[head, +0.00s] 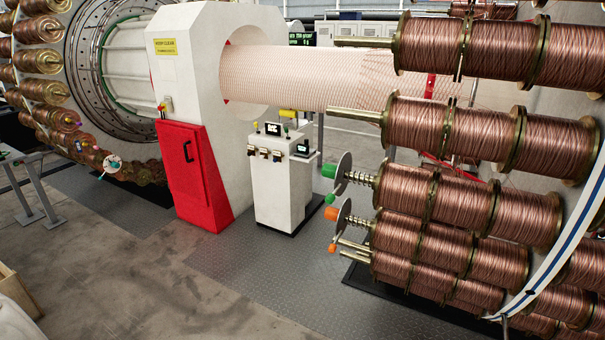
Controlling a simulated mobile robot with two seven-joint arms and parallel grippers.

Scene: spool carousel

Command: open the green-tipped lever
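A green tip (329,171) sits at the left edge of a grey disc (344,168) on a spring-wound shaft (361,178) at the left end of a copper spool row. A second, smaller green tip (330,198) shows just below that disc. Below it, another grey disc (344,216) has an orange tip (331,213) at its left edge, with a smaller orange tip (332,247) lower down. The lever bodies behind the tips are small and partly hidden, so I cannot tell their position. Neither of my grippers is in view.
Copper spools (465,198) fill the right side. A white control cabinet (279,180) stands left of the discs, beside a red cabinet (194,175) under a white machine frame (200,75). Dark floor plating (260,262) in front is clear. A grey metal stand (35,195) is at far left.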

